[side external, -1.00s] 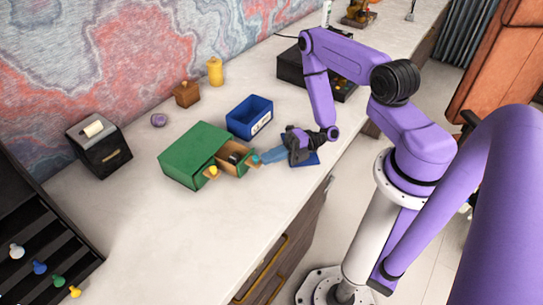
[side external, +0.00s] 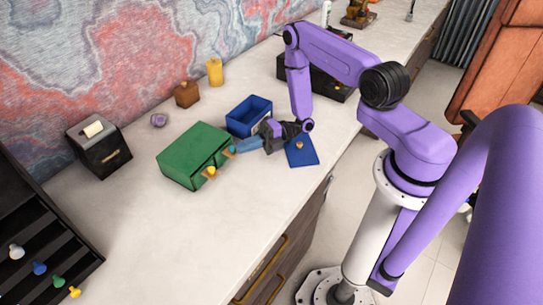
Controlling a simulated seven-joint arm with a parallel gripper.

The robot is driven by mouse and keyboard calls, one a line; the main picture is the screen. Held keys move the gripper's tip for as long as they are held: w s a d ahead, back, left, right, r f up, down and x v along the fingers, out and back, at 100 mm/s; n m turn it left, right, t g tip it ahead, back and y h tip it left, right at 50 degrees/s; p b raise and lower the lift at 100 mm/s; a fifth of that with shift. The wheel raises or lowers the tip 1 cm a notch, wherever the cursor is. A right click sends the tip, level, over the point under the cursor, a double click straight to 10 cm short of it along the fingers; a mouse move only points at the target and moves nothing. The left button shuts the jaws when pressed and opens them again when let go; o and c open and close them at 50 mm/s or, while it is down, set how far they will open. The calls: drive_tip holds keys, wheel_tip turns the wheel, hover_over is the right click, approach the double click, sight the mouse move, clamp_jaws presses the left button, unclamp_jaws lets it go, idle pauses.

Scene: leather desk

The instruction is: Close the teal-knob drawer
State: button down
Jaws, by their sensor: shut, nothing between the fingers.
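The green drawer box (side external: 190,152) stands on the pale desktop. Its front has two wooden drawers, one with a yellow knob (side external: 211,171) and one with a teal knob (side external: 233,149). The teal-knob drawer (side external: 226,153) now sits in or nearly in the box, its front close to level with the other drawer. My gripper (side external: 240,147) is shut and empty, with its bluish fingers at the teal knob. Whether the fingertips touch the drawer front is too small to tell.
A blue open bin (side external: 249,114) stands just behind my gripper. A black box (side external: 99,147) stands at left. The desktop in front of the green box is clear.

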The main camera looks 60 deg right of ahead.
drive_tip(key=s+d, duration=0.1)
drive_tip(key=s, duration=0.1)
drive_tip(key=s+d, duration=0.1)
drive_tip(key=s, duration=0.1)
drive_tip(key=shift+s+d, duration=0.1)
drive_tip(key=shift+d, duration=0.05)
drive_tip(key=v, duration=0.8)
drive_tip(key=shift+s+d, duration=0.2)
drive_tip(key=shift+d, duration=0.15)
drive_tip(key=shift+a+r+n+g, duration=0.25)
drive_tip(key=shift+r+n+g, duration=0.2)
drive_tip(key=shift+n+g, duration=0.35)
drive_tip(key=s+a+r+m+g+h, duration=0.3)
drive_tip(key=s+a+r+m+h, duration=0.2)
drive_tip(key=s+r+m+h, duration=0.3)
drive_tip(key=s+a+r+m+g+h, duration=0.3)
drive_tip(key=s+a+r+m+h, duration=0.3)
drive_tip(key=s+r+m, duration=0.4)
wheel_tip(320, 180, up, 4)
drive_tip(key=shift+a+f+m+h, duration=0.15)
drive_tip(key=shift+a+m+h, duration=0.05)
drive_tip(key=shift+m+h, duration=0.7)
